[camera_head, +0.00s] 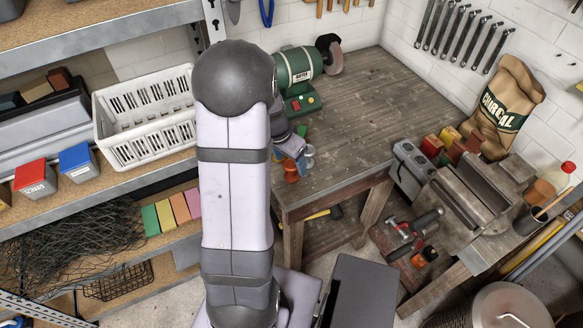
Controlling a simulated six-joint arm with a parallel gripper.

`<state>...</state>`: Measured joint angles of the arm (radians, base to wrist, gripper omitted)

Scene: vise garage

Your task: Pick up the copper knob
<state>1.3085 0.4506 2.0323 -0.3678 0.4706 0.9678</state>
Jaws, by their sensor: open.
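A small copper-orange piece (291,172), which looks like the copper knob, is at the left front part of the wooden workbench (375,120). My gripper (299,157) shows only partly, behind and to the right of my forearm, right above and beside this piece. Its jaws are open. The view is too small to tell whether the jaws surround the knob or touch it. A pale grey small thing (309,151) and a small green thing (301,131) are close beside the gripper.
A green bench grinder (300,68) stands behind the gripper. A charcoal bag (506,105) and a vise-like metal block (470,195) are at the right. A white crate (145,125) is on the left shelf. The bench middle is clear.

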